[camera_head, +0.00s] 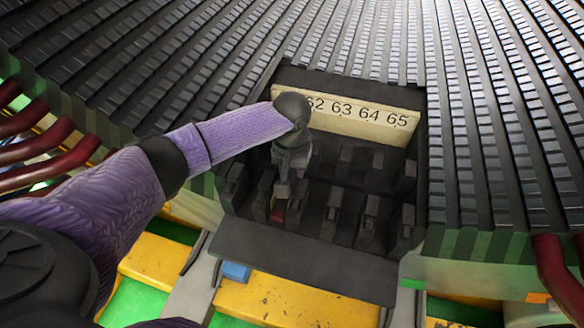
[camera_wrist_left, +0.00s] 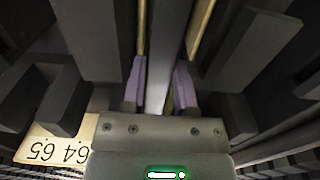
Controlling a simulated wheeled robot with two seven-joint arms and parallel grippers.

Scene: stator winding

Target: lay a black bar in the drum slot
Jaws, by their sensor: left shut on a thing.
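The drum (camera_head: 470,120) fills the back and both sides of the head view, with long dark ribs and narrow slots between them. My left gripper (camera_head: 281,200) points down into a dark rack (camera_head: 310,258) in the middle. In the left wrist view its two purple fingers (camera_wrist_left: 160,88) stand on either side of a long dark bar (camera_wrist_left: 168,40) and are shut on it. The bar's far end runs out of that view. In the head view the wrist and gripper body hide most of the held bar. My right gripper is not in view.
A cream label plate (camera_head: 365,118) with numbers 62 to 65 stands at the rack's back. Several black upright blocks (camera_head: 370,215) stand close by on the right. Dark red tubes (camera_head: 50,145) lie at the left. Yellow and green structure (camera_head: 275,300) lies below the rack.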

